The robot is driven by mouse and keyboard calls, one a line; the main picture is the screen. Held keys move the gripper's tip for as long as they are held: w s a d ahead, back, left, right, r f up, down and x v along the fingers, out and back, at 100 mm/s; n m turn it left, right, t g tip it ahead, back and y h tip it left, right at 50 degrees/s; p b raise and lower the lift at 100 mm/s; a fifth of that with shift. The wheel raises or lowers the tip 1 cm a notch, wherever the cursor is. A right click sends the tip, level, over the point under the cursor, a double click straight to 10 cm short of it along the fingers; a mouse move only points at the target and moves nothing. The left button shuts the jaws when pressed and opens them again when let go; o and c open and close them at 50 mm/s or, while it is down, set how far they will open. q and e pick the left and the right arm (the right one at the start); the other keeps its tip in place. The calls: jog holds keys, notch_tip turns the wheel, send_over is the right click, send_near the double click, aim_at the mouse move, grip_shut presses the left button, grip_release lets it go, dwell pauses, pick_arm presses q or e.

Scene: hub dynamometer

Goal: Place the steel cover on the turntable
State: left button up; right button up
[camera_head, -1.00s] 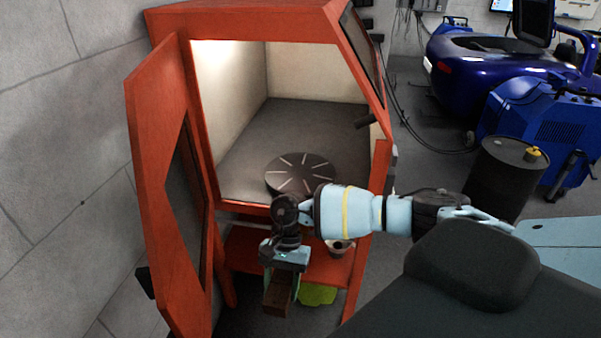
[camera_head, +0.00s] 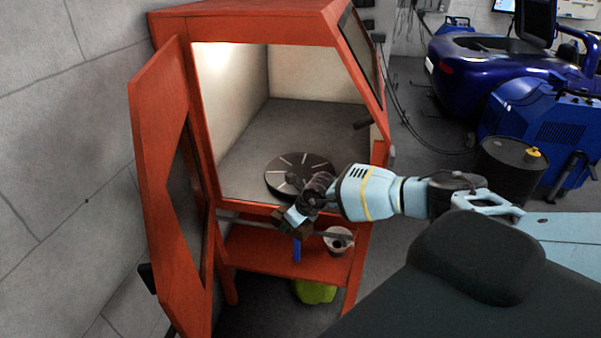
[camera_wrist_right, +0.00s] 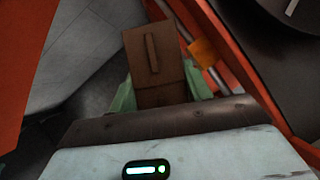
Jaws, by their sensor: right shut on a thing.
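The turntable (camera_head: 283,166) is a dark round disc with pale radial marks, lying on the floor of the open orange cabinet. Its edge also shows at the top right of the right wrist view (camera_wrist_right: 280,32). My right gripper (camera_head: 294,226) is just outside the cabinet's front sill, nearer than the turntable. The piece is mostly hidden in the head view. My left gripper is not in view.
The cabinet door (camera_head: 160,185) stands open at the left. The front sill (camera_head: 240,205) lies between gripper and turntable. A lower shelf (camera_head: 250,255) holds a cup-like thing (camera_head: 339,240); a yellow-green thing (camera_head: 315,292) is below. The cabinet floor around the turntable is clear.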

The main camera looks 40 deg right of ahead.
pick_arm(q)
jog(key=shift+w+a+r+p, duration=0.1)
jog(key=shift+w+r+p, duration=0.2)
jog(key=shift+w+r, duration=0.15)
pick_arm(e)
jog(key=w+d+r+m+g+h, duration=0.1)
jog(key=w+d+r+m+h, duration=0.2)
jog(key=d+m, duration=0.3)
jog(key=w+d+r+m+h, duration=0.3)
jog(key=d+m, duration=0.3)
jog(key=shift+d+m+g, duration=0.3)
jog(key=shift+g, duration=0.1)
jog(key=shift+w, duration=0.1)
